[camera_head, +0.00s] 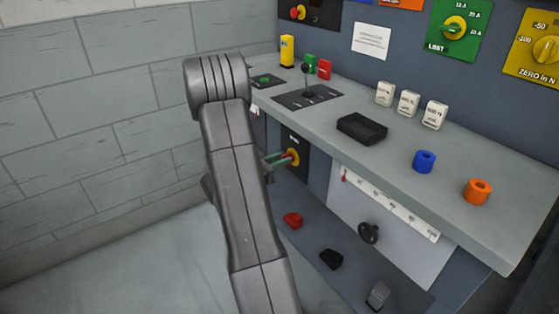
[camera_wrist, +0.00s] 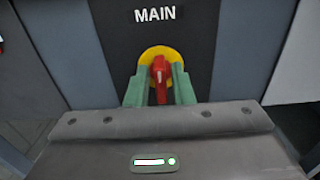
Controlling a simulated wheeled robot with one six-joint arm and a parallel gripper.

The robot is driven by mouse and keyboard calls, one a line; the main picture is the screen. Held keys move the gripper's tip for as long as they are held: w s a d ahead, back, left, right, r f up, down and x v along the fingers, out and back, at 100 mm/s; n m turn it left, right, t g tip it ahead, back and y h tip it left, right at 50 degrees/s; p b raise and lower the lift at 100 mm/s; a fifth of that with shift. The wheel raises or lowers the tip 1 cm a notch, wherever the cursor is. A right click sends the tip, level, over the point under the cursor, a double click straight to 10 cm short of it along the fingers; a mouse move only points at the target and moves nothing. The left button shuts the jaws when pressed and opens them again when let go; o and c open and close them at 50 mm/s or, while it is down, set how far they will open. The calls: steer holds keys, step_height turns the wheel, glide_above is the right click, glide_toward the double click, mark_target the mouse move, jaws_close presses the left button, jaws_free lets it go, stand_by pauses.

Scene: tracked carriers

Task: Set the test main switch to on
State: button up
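The main switch is a red handle (camera_wrist: 161,72) on a yellow disc (camera_wrist: 148,53), set in a dark panel under the word MAIN. In the wrist view the handle stands upright. My gripper (camera_wrist: 161,78) has its two green fingers on either side of the handle, and they look closed against it. In the head view my gripper (camera_head: 277,160) reaches the switch (camera_head: 293,157) below the desk top. My arm hides part of the panel to the left there.
The grey desk top (camera_head: 470,155) juts out above the switch, with a lever plate (camera_head: 320,97) and a black box (camera_head: 361,129) on it. Red (camera_head: 292,220) and black (camera_head: 331,259) pieces show on the lower panel. A block wall stands left; the floor there looks clear.

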jaws_close()
steer(key=shift+f+m+b, duration=0.1)
steer(key=shift+m+b, duration=0.2)
steer(key=shift+b, duration=0.15)
steer(key=m+b, duration=0.3)
steer(key=b, duration=0.1)
steer(key=m+b, duration=0.3)
steer(key=b, duration=0.1)
steer(key=m+b, duration=0.2)
steer(key=b, duration=0.2)
steer(key=shift+s+d+f+m, duration=0.25)
steer(key=shift+s+f+m, duration=0.1)
steer(key=shift+f+m, duration=0.05)
steer(key=m+b, duration=0.2)
steer(key=m, duration=0.1)
steer(key=shift+m, duration=0.3)
steer(key=shift+s+d+f+m, duration=0.1)
steer(key=shift+m, duration=2.2)
